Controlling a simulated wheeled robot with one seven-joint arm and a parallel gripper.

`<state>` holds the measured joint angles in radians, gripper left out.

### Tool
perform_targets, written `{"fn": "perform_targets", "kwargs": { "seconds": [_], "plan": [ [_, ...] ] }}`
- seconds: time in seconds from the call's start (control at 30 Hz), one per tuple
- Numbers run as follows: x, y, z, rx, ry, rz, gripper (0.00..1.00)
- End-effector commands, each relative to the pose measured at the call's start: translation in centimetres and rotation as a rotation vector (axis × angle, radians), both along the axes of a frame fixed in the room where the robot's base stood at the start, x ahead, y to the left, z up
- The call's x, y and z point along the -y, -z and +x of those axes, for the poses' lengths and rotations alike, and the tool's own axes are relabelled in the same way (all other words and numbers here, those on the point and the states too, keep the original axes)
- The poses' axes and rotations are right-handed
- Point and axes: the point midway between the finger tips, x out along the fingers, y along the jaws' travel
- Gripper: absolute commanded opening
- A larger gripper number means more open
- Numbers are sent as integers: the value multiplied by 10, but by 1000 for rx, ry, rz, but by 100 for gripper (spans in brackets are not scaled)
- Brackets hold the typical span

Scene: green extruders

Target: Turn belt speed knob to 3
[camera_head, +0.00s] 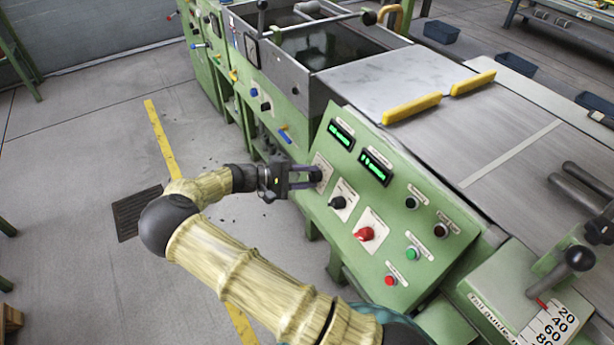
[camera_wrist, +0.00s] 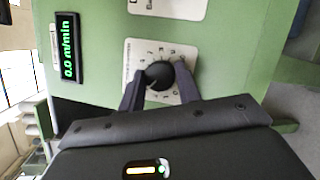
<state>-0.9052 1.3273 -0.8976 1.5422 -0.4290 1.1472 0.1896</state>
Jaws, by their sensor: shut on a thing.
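A black rotary knob (camera_wrist: 159,73) with a numbered white dial plate (camera_wrist: 133,52) sits on the sloped green panel (camera_head: 345,215). My gripper (camera_head: 312,178) has its fingers on both sides of this knob, shut on it, at the panel's left end. The wrist view shows my gripper (camera_wrist: 160,88) reaching the knob from below. A display (camera_wrist: 68,48) beside it reads 0.0 m/min. The dial's label and the exact pointer position are too small or hidden to read.
A second black knob (camera_head: 338,203), a red knob (camera_head: 365,234), a green button (camera_head: 411,253) and a red button (camera_head: 391,281) are on the same panel. Yellow handles (camera_head: 411,108) lie on the machine top. Open floor lies left of the machine.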

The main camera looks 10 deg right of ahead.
Motion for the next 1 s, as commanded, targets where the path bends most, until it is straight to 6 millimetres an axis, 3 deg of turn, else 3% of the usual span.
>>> {"fn": "perform_targets", "kwargs": {
  "seconds": [0.1, 0.13, 0.2, 0.23, 0.67, 1.0],
  "plan": [
    [0, 1, -1, -2, 1, 1, 11],
    [-1, 1, -1, -2, 1, 1, 39],
    [0, 1, -1, -2, 0, 1, 53],
    [0, 1, -1, -2, 0, 1, 55],
    [-10, -1, 1, -2, -2, 1, 55],
    [-68, -11, 4, -1, -5, 1, 55]
  ]
}}
